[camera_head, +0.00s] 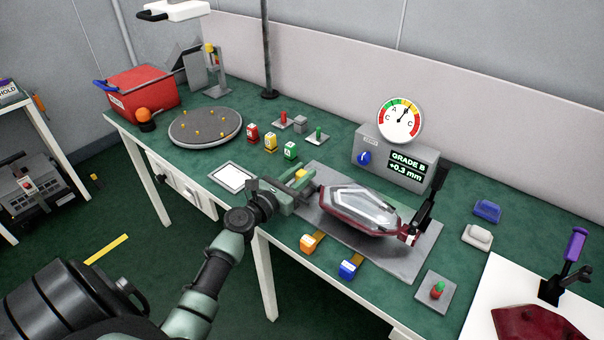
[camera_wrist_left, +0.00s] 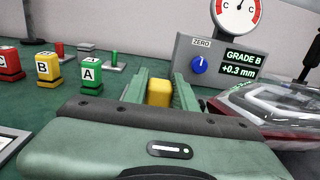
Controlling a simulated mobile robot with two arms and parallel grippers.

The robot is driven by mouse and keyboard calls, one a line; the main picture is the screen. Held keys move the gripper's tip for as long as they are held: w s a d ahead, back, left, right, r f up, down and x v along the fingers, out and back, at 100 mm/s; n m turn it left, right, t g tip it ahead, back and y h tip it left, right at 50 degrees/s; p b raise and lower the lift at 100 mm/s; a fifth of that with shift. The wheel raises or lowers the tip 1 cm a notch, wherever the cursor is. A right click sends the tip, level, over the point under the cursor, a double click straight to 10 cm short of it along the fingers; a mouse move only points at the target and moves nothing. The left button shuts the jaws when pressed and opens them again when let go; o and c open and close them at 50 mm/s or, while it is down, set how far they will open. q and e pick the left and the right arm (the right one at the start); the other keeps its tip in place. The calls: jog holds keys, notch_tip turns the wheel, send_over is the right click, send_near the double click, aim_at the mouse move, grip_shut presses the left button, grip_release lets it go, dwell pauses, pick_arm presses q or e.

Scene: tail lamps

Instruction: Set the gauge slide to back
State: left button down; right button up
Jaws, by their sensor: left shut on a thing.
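My left gripper (camera_head: 299,184) reaches in from the lower left and is shut on a yellow block (camera_wrist_left: 159,92), which shows between its two green fingers in the left wrist view. The block also shows in the head view (camera_head: 301,174), by the left end of the grey fixture plate (camera_head: 405,262). It looks like the knob of the gauge slide, but the fingers hide its base and any track. A clear and dark-red tail lamp (camera_head: 358,212) lies on the plate, right of the gripper. The dial gauge (camera_head: 400,120) stands behind on a grey box reading GRADE B, +0.3 mm.
An orange knob (camera_head: 308,243) and a blue knob (camera_head: 349,269) stick out at the plate's front edge. A black clamp (camera_head: 428,205) stands at the lamp's right end. Red, yellow and green lettered blocks (camera_head: 271,142) stand behind the gripper. A white-screened tablet (camera_head: 232,177) lies left.

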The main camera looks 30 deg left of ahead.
pick_arm(q)
jog(key=a+b, duration=0.1)
jog(key=a, duration=0.2)
jog(key=shift+w+a, duration=0.1)
jog(key=shift+a, duration=0.05)
dwell(0.3)
jog(key=c, duration=1.1)
grip_release()
jog(key=shift+a, duration=0.1)
jog(key=shift+s+f, duration=0.1)
jog(key=shift+s, duration=0.45)
jog(key=s, duration=0.6)
jog(key=shift+s+a, duration=0.3)
jog(key=shift+s, duration=0.1)
